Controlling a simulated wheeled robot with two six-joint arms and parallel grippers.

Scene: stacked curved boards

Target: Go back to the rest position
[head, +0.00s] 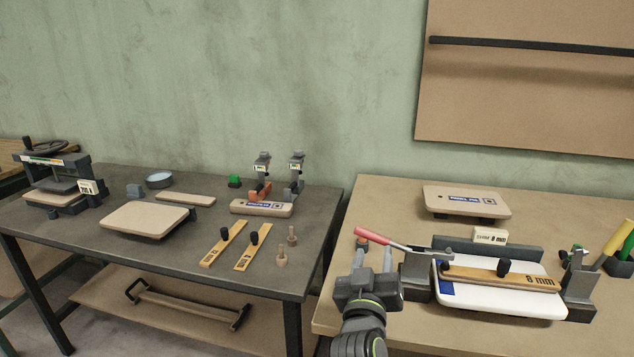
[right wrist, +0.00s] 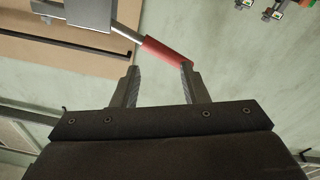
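My right gripper (head: 374,246) is at the left front of the right-hand table, fingers pointing away from me. In the right wrist view its fingers (right wrist: 160,70) are apart with nothing held between them. The red lever handle (head: 379,238) of the clamp shows just past the fingertips; its red grip (right wrist: 166,51) also shows in the right wrist view. I cannot tell whether it touches a finger. My left gripper is not in view.
A tan board (head: 466,201) stands behind the fixture, with yellow and green handles (head: 617,240) at right. The dark left table (head: 190,255) holds a press (head: 55,172), a board (head: 148,219), wooden strips and clamps (head: 263,175). A gap separates the tables.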

